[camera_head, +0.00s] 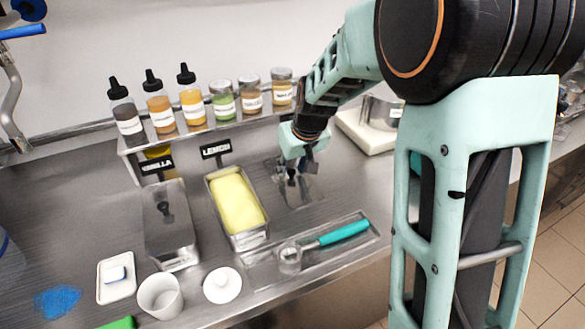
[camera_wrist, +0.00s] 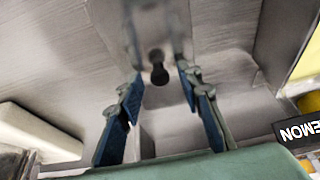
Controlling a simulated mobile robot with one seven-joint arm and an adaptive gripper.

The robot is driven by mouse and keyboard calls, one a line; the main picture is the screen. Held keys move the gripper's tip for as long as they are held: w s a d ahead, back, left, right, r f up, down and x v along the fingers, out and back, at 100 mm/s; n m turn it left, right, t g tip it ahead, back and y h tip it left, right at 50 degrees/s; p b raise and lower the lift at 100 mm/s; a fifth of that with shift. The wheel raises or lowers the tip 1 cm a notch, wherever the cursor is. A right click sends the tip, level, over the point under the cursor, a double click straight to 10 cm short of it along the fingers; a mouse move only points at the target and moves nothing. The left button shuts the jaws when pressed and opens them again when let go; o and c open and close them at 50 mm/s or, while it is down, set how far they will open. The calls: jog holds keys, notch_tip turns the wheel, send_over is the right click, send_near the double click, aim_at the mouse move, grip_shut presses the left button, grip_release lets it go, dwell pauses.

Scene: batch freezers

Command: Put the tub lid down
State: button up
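The tub lid (camera_head: 299,192) is a grey metal plate with a dark knob. It appears to lie flat on the steel counter, right of the open lemon tub (camera_head: 237,206). My gripper (camera_head: 298,170) is low over the lid, fingers pointing down. In the wrist view the black knob (camera_wrist: 158,72) sits between the two fingers of my gripper (camera_wrist: 158,66), with a visible gap on each side. The fingers are apart and hold nothing. The lid's metal (camera_wrist: 190,125) blends with the counter there, so its exact edges are hard to tell.
A vanilla tub (camera_head: 172,238) with a knobbed lid stands left of the lemon tub. A tray (camera_head: 365,238) with a teal-handled scoop (camera_head: 343,233) lies in front. Bottles and jars line a shelf (camera_head: 205,135) behind. A pale scale-like device (camera_head: 365,135) stands at the back right.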

jog(key=shift+r, duration=0.1)
jog(key=shift+r+p, duration=0.25)
jog(key=shift+p, duration=0.05)
jog(key=v, duration=1.1)
jog(key=shift+s+r, duration=0.25)
jog(key=shift+r, duration=0.05)
